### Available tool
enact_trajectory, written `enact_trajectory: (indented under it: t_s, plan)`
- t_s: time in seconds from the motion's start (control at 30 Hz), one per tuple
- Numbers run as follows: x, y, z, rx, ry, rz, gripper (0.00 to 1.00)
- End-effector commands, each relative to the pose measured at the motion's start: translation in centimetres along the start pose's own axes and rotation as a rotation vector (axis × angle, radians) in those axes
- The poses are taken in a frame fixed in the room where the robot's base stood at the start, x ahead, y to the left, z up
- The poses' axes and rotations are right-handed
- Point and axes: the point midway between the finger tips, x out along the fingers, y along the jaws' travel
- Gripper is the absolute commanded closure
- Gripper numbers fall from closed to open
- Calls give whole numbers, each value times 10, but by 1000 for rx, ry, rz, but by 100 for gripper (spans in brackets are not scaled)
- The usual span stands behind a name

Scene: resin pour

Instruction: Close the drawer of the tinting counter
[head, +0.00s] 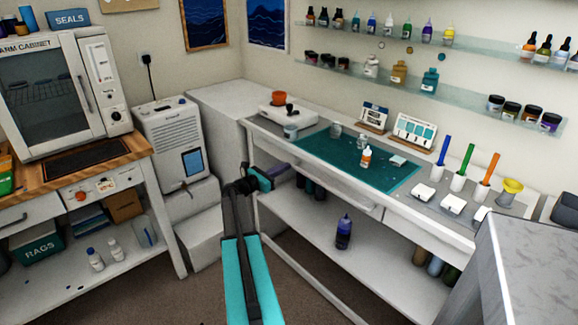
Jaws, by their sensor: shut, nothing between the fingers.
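The tinting counter (270,135) is the long white counter with a teal mat (352,165) on top. Under its front edge a long white drawer (345,195) shows, and its front seems to stand out a little from the counter. I cannot tell exactly how far it is open. My arm reaches up from the bottom of the head view. My gripper (266,177) is shut and empty, near the left end of the drawer. I cannot tell whether it touches the drawer.
A dark blue bottle (343,232) stands on the shelf below the counter. Small bottles, a scale (288,117) and coloured pens (465,160) stand on top. A workbench with a warm cabinet (55,95) is at left. A grey block (525,265) fills the lower right.

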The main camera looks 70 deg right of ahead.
Motion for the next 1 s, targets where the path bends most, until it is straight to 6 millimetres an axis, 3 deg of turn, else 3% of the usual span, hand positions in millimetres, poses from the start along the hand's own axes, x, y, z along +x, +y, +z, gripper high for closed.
enact_trajectory:
  t_s: [0.5, 0.7, 1.0]
  plan:
    - [-83, -2, -2, -1, 2, 0, 100]
    - [-98, -1, -2, -1, 2, -2, 100]
    - [-100, -1, -2, -1, 2, -2, 100]
